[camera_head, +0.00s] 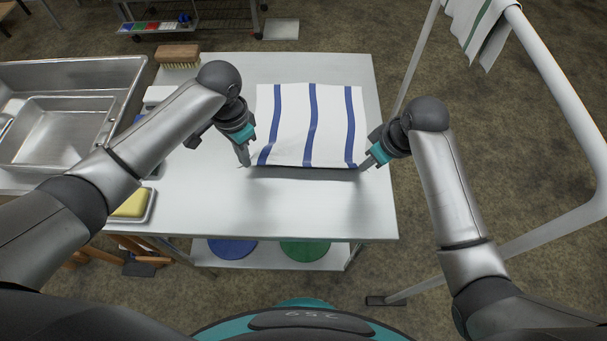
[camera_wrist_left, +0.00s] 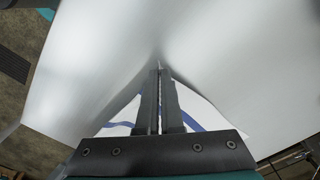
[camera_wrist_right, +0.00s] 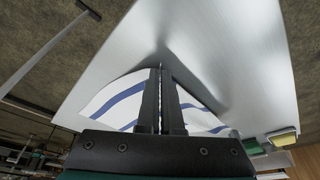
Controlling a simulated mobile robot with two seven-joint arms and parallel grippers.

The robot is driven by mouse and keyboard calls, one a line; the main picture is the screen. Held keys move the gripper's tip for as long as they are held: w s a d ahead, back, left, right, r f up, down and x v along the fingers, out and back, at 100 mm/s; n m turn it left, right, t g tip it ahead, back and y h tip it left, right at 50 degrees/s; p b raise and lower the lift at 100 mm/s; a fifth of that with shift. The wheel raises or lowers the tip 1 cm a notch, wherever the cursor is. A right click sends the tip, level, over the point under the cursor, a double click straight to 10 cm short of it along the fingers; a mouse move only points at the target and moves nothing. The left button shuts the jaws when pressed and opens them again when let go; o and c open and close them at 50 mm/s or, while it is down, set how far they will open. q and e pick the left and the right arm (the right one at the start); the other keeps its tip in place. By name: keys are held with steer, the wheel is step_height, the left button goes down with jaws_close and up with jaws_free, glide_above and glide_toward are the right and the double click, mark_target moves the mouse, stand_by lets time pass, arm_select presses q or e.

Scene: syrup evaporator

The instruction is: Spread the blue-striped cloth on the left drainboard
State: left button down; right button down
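The white cloth with blue stripes (camera_head: 294,124) lies spread out, nearly flat, on the pale metal drainboard (camera_head: 320,215). Its near edge is slightly raised, with a dark shadow under it. My left gripper (camera_head: 246,160) is at the cloth's near left corner; my right gripper (camera_head: 367,163) is at its near right corner. In the left wrist view the fingers (camera_wrist_left: 159,72) are shut, with cloth (camera_wrist_left: 205,118) drawn toward them. In the right wrist view the fingers (camera_wrist_right: 160,72) are likewise shut, with cloth (camera_wrist_right: 120,103) drawn toward them. The pinched corners are hidden by the fingers.
A metal sink (camera_head: 62,128) is at the left. A wooden brush (camera_head: 178,56) stands at the drainboard's back left, and a yellow sponge (camera_head: 131,203) sits in a tray at the near left. A rail (camera_head: 550,75) with a green-striped cloth (camera_head: 480,25) is at right. The drainboard's front is clear.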

arm_select(q)
steer(key=shift+r, duration=0.5)
arm_select(e)
steer(key=shift+r, duration=0.45)
arm_select(q)
steer(key=shift+p, duration=0.3)
